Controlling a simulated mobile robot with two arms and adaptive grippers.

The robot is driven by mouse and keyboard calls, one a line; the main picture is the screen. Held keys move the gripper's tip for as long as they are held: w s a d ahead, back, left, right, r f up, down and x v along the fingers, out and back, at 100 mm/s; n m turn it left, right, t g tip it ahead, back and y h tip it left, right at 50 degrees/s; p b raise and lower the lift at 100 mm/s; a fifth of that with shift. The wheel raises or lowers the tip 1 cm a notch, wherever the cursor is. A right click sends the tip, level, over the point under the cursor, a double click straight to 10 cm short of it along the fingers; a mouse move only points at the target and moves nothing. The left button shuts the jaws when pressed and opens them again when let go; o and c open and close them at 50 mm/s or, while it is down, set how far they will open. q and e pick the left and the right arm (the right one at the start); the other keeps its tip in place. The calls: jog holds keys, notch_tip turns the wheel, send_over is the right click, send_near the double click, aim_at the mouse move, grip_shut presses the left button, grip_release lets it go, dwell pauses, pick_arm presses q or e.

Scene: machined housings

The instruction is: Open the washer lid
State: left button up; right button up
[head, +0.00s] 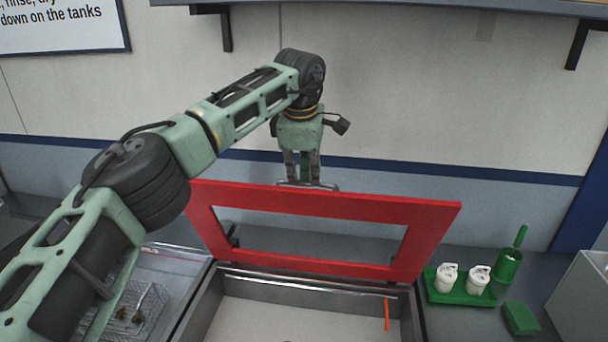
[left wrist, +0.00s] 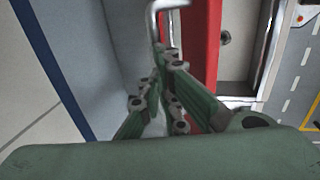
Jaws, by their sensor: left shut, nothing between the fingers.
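The washer lid (head: 425,235) is a red frame with an open middle. It stands raised at the back of the washer (head: 195,318), a grey metal tub with a pale inside. A grey bar handle (head: 325,187) sits at the lid's top edge. My left gripper (head: 304,180) points down at this handle, with its fingers shut. In the left wrist view the shut fingers (left wrist: 165,75) are close to the handle (left wrist: 155,20) and beside the red lid (left wrist: 203,45). Whether they touch the handle is unclear. My right gripper is out of view.
A green tray (head: 462,297) with two white containers stands right of the washer, near a green brush holder (head: 507,265) and a green block (head: 521,318). A wire basket (head: 135,310) with small parts is at left. The wall is behind; a shelf (head: 400,8) hangs above.

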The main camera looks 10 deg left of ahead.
pick_arm(q)
jog(key=shift+o, duration=0.9)
notch_tip(320, 180, down, 2)
jog(key=shift+s, duration=0.15)
jog(key=shift+w+f, duration=0.3)
jog(key=shift+w, duration=0.35)
jog(key=shift+s+r, duration=0.1)
jog(key=shift+s, duration=0.05)
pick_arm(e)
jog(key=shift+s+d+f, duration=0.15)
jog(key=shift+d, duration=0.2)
pick_arm(q)
jog(key=shift+r, duration=0.1)
